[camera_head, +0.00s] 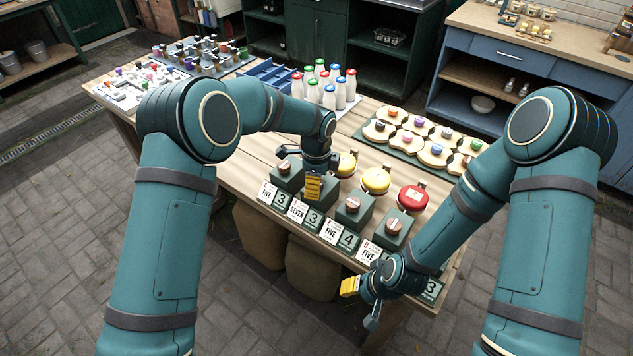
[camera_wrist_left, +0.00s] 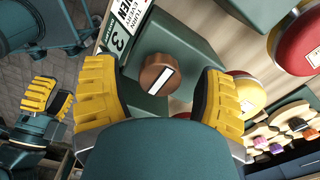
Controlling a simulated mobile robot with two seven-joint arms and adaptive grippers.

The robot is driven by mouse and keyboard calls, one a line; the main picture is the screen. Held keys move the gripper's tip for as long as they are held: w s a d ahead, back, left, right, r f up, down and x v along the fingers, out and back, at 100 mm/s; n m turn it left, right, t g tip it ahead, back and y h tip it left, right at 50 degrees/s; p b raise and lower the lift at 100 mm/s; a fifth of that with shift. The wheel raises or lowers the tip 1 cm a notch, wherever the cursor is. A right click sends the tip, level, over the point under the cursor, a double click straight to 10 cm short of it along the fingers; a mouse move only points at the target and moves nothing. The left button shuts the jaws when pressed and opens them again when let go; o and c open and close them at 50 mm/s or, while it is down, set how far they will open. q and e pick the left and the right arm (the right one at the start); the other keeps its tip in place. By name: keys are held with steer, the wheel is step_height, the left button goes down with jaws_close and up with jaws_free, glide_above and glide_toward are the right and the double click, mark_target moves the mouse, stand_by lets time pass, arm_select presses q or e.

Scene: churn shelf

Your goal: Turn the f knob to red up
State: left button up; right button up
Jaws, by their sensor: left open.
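Several brown knobs sit on dark green boxes along the bench's front edge. In the head view one shows at the left (camera_head: 284,167), one farther right (camera_head: 352,204), and one near the right arm (camera_head: 393,228). The letters on their cards are too small to read. My left gripper (camera_head: 313,187) is over the second box and hides its knob there. In the left wrist view that brown knob (camera_wrist_left: 157,74), with a slanted white mark, lies between its open yellow fingers, apart from both. My right gripper (camera_head: 359,303) is open and empty by the bench's front edge.
Behind the boxes are two yellow domes (camera_head: 376,181) and a red dome (camera_head: 413,197). White bottles (camera_head: 328,95) with coloured caps stand farther back. A tray (camera_head: 404,153) of wooden pieces lies at the right. Number cards (camera_head: 313,220) line the front edge.

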arm_select(q)
steer(key=shift+c, duration=0.2)
jaws_close()
steer(key=n+b, duration=0.1)
steer(key=n, duration=0.7)
steer(key=shift+b, duration=0.35)
steer(key=n, duration=0.9)
steer(key=shift+n+b, duration=0.3)
steer(key=shift+n, duration=0.1)
